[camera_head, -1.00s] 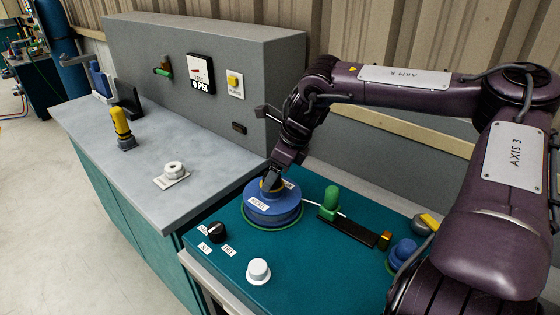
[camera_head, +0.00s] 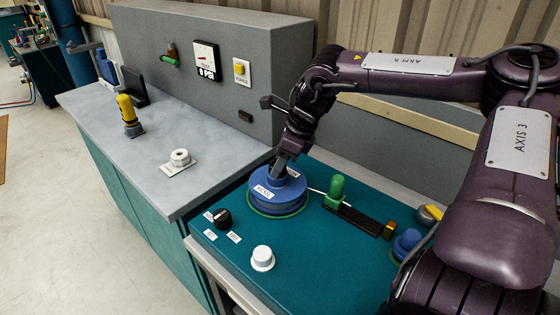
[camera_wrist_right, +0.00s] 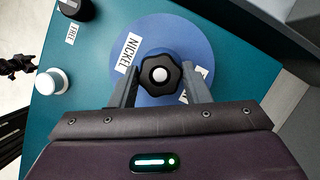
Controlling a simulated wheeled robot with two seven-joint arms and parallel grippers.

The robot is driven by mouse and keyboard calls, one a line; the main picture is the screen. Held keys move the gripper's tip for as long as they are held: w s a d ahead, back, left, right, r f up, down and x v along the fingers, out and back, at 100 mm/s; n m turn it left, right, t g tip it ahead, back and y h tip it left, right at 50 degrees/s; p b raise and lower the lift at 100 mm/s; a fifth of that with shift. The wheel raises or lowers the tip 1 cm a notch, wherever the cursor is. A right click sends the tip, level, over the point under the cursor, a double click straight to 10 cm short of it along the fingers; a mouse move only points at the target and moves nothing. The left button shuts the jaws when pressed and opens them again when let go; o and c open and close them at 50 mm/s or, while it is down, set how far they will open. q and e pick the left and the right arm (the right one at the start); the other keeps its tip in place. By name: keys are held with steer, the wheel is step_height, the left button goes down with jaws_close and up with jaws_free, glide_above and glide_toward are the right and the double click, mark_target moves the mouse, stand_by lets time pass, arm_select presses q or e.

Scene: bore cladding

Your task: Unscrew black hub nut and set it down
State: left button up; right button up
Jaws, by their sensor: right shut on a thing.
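The black hub nut (camera_wrist_right: 160,75) is a lobed knob with a pale centre, on top of a round blue hub labelled NICKEL (camera_head: 265,202). The blue hub also shows in the right wrist view (camera_wrist_right: 203,48). My right gripper (camera_head: 280,166) points down onto the top of the hub. In the right wrist view its two grey fingers (camera_wrist_right: 160,80) stand on either side of the nut, and it is shut on it. In the head view the fingers hide the nut. I cannot see whether the nut is still on its thread. My left gripper is not recognisable in either view.
The hub stands on a teal panel (camera_head: 320,255) with a white knob (camera_head: 262,257), a black selector knob (camera_head: 223,219), a green-handled part (camera_head: 336,190) and a blue knob (camera_head: 406,243).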

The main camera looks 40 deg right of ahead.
steer(key=n+g, duration=0.1)
steer(key=n, duration=0.1)
steer(key=n+y, duration=0.1)
steer(key=n, duration=0.2)
steer(key=shift+w+d+n+g, duration=0.1)
steer(key=shift+d+n+g, duration=0.1)
steer(key=shift+n+g, duration=0.15)
steer(key=n+g, duration=0.1)
steer(key=n, duration=0.1)
steer(key=n+g, duration=0.1)
steer(key=n, duration=0.2)
steer(key=shift+w+a+y, duration=0.1)
steer(key=shift+w+y, duration=0.05)
steer(key=shift+y, duration=0.15)
steer(key=o, duration=0.8)
steer(key=m+t, duration=0.1)
steer(key=m, duration=0.2)
steer(key=m+t, duration=0.1)
steer(key=m, duration=0.2)
steer(key=shift+s+a+r, duration=0.1)
steer(key=shift+s, duration=0.1)
steer(key=m+t+h, duration=0.1)
steer(key=m, duration=0.2)
steer(key=m+t+h, duration=0.1)
steer(key=m, duration=0.2)
steer(key=shift+s, duration=0.1)
steer(key=shift+c, duration=0.4)
